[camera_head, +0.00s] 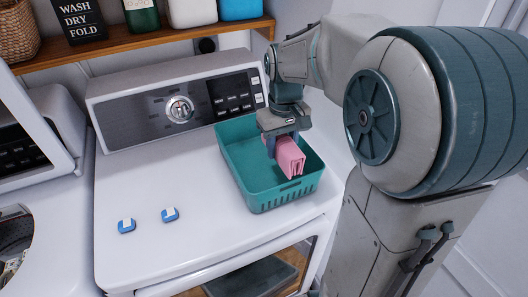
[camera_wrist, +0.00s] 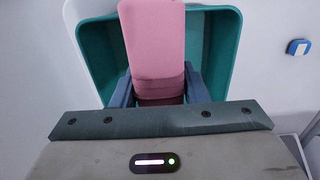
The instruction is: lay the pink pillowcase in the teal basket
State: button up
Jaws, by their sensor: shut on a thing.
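The pink pillowcase (camera_head: 289,157) is a folded bundle held in my gripper (camera_head: 284,141). It also shows in the wrist view (camera_wrist: 152,40), between the two fingers of the gripper (camera_wrist: 158,92). The teal basket (camera_head: 262,196) stands on the white machine top, towards its right side. The gripper and the pillowcase are over the basket's opening, within its outline in the head view. In the wrist view the basket (camera_wrist: 97,50) lies behind the pillowcase. I cannot tell whether the pillowcase touches the basket floor. No other thing shows inside the basket.
Two blue-and-white pods (camera_head: 127,226) (camera_head: 170,215) lie on the machine top (camera_head: 190,180), left of the basket. The control panel (camera_head: 180,105) rises behind. A wooden shelf (camera_head: 145,42) with a wicker basket, a sign and bottles is above. Another machine with a raised lid stands left.

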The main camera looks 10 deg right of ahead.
jog(key=w+f+p, duration=0.1)
jog(key=w+f, duration=0.2)
jog(key=w+a+f, duration=0.1)
jog(key=w+f, duration=0.2)
jog(key=w+f+p, duration=0.1)
jog(key=w+f, duration=0.2)
jog(key=shift+w+a+f+p, duration=0.2)
jog(key=shift+a+f+p, duration=0.15)
jog(key=shift+a+f, duration=0.05)
jog(key=shift+f+b, duration=0.5)
jog(key=shift+f, duration=0.05)
jog(key=o, duration=1)
